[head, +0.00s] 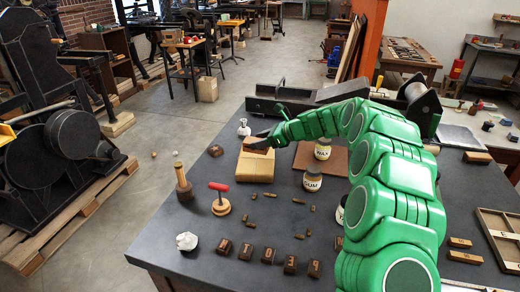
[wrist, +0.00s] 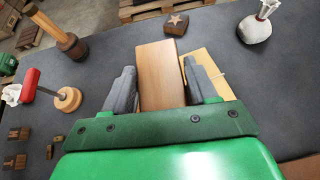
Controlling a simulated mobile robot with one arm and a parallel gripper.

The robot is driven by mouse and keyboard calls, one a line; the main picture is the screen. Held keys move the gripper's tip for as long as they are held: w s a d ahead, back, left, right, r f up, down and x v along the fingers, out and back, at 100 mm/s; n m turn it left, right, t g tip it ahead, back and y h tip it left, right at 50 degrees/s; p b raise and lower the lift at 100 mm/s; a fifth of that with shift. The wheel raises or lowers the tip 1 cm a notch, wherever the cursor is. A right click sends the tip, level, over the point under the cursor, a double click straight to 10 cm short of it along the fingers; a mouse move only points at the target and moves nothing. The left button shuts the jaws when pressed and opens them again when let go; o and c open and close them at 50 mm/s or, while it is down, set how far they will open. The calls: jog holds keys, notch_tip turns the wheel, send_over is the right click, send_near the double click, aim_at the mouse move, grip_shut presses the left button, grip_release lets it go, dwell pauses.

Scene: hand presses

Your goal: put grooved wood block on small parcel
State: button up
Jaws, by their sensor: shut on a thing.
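The grooved wood block (wrist: 160,75) is a plain-looking brown block between the two grey fingers of my gripper (wrist: 159,68) in the wrist view; I cannot make out its groove. My gripper (head: 264,138) is shut on it. In the head view the block (head: 256,146) shows as a small brown piece over the far part of the small parcel (head: 256,168). The parcel is pale tan and lies on the dark table. In the wrist view the parcel (wrist: 208,75) shows under and beside the block, partly hidden. I cannot tell whether block and parcel touch.
Several small type blocks (head: 246,252) lie in front.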

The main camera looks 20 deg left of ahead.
jog(key=shift+w+a+f, duration=0.15)
jog(key=shift+w+f, duration=0.1)
jog(key=shift+f, duration=0.2)
jog(key=shift+w+a+f, duration=0.1)
jog(key=shift+w+f, duration=0.15)
jog(key=shift+f, duration=1.4)
jog(key=shift+f, duration=0.15)
jog(key=o, duration=1.1)
jog(key=shift+d+r, duration=0.15)
jog(key=shift+r, duration=0.05)
jog(key=v, duration=1.1)
jog(key=shift+d+r, duration=0.15)
jog(key=shift+d, duration=0.2)
